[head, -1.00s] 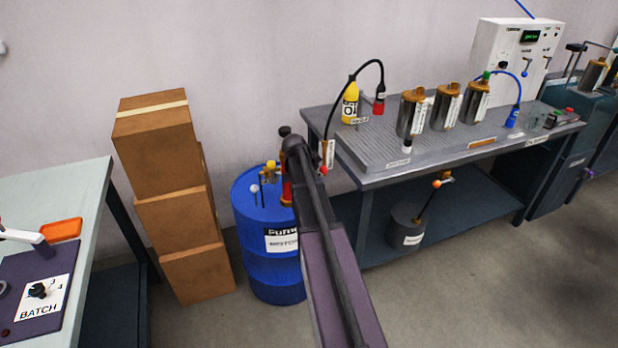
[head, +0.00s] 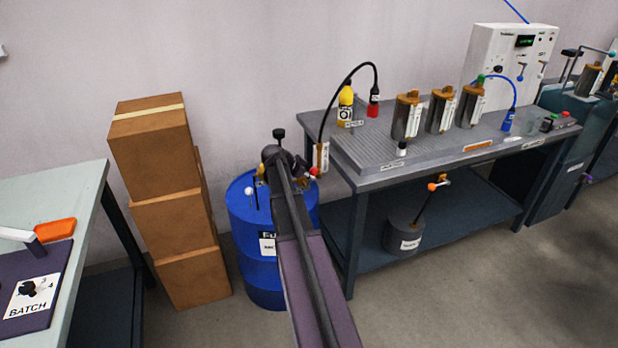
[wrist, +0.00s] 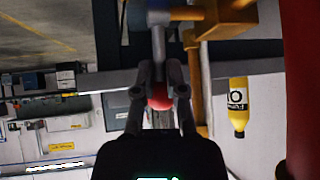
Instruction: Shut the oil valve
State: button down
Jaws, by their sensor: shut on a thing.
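My gripper (wrist: 158,92) is shut around a small red ball knob (wrist: 159,98), which shows between its fingers in the wrist view. A grey rod (wrist: 158,48) runs up from the knob, and a brass-coloured pipe (wrist: 204,55) stands just right of it. This looks like the valve lever and its fitting. In the head view, a red ball (head: 313,171) shows beside brass parts above the blue drum (head: 250,258). My arm hides most of the fitting and my fingers there, so the lever's exact angle cannot be told.
A red post (wrist: 302,85) stands close on the right in the wrist view. The grey bench (head: 358,180) lies just right of the drum, with a yellow oil bottle (head: 346,106) on it. Cardboard boxes (head: 178,215) are stacked to the left.

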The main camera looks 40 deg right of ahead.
jog(key=shift+w+d+r, duration=0.15)
jog(key=shift+w+d, duration=0.05)
jog(key=shift+d, duration=0.05)
